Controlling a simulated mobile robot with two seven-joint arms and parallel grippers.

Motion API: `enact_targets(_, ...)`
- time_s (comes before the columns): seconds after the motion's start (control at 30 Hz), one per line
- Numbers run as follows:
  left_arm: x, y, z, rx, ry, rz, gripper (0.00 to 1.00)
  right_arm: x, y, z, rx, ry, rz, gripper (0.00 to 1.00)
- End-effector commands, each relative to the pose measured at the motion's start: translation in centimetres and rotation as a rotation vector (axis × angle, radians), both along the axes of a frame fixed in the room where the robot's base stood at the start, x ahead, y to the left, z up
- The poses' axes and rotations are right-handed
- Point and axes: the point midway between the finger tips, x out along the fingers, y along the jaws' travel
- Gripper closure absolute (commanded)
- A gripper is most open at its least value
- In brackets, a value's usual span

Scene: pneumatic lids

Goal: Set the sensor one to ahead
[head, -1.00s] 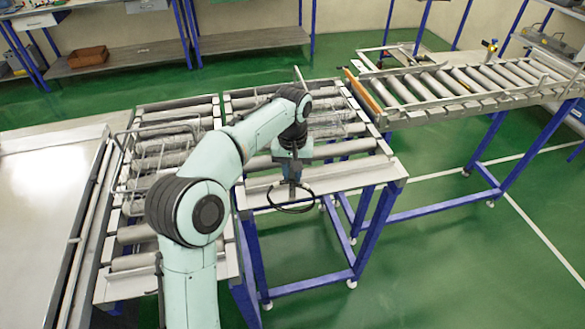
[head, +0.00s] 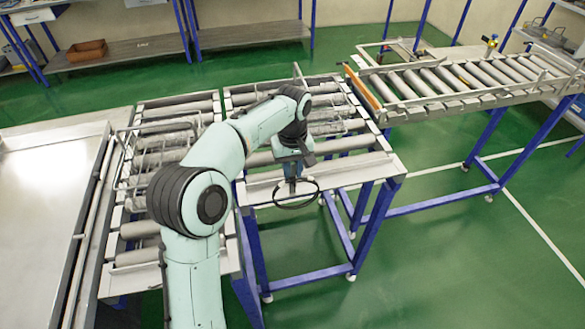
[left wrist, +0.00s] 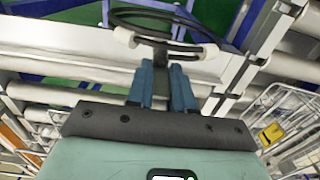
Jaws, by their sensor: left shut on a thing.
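My left gripper (head: 291,184) hangs over the front edge of the middle roller table. Its blue fingers (left wrist: 162,72) are shut on the dark stem of a ring-shaped thing (head: 292,209). In the left wrist view this held thing (left wrist: 160,48) shows thin black hoops with pale end pieces, just beyond the fingertips. The hoops stick out past the table's pale front rail (head: 345,173). I cannot tell from the frames which part is sensor one or which setting it has. My right gripper is not in view.
Roller tables with wire baskets (head: 150,140) stand under and beside my left arm. A flat metal table (head: 45,200) is at the left. Another roller conveyor (head: 470,78) stands at the right. Shelves line the back. Green floor is open at the lower right.

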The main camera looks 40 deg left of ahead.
Motion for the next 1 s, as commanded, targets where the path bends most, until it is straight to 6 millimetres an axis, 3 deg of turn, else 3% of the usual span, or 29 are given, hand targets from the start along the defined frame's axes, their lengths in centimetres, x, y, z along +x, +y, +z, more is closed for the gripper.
enact_targets(0.1, 0.0, 0.0, -0.1, -0.001, 0.001, -0.001, 1.0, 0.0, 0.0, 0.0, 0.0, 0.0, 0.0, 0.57)
enact_targets(0.13, 0.0, 0.0, -0.1, -0.001, 0.001, -0.001, 0.69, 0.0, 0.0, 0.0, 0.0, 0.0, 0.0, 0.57)
enact_targets(0.2, 0.0, 0.0, -0.1, -0.001, 0.001, -0.001, 0.53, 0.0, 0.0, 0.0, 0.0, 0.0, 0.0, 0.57)
enact_targets(0.57, 0.0, 0.0, 0.5, 0.0, -0.001, -0.002, 0.53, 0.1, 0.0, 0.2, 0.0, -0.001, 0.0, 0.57)
enact_targets(0.67, 0.1, 0.0, 1.9, 0.0, -0.004, -0.001, 0.53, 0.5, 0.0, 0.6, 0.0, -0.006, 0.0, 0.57)
enact_targets(1.0, 0.2, 0.0, 9.7, 0.0, -0.008, -0.002, 0.53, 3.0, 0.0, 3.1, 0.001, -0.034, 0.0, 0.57)
